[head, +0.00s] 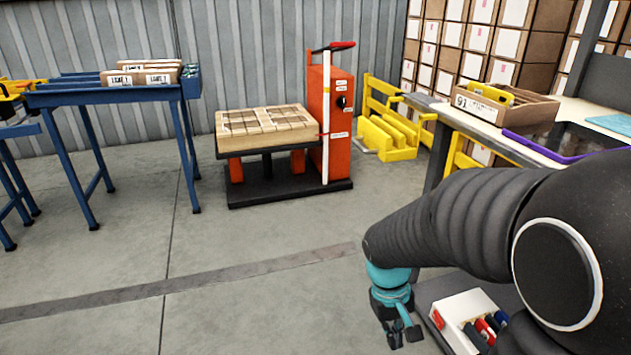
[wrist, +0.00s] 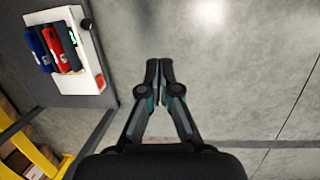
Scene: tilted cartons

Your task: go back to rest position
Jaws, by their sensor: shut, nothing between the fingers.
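My gripper (head: 402,335) hangs at the end of my arm near the bottom of the head view, pointing down over bare floor. It is just left of a white box with coloured items. In the wrist view my gripper (wrist: 159,75) has its two dark fingers together at the tips, with nothing between them. Below the fingers only grey concrete floor shows.
The white box (wrist: 88,80) holds red and blue items close beside my gripper. A workbench (head: 470,122) with a carton (head: 510,110) stands at right. An orange lift (head: 330,120) with cartons and a blue conveyor (head: 110,97) stand farther back. The middle floor is clear.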

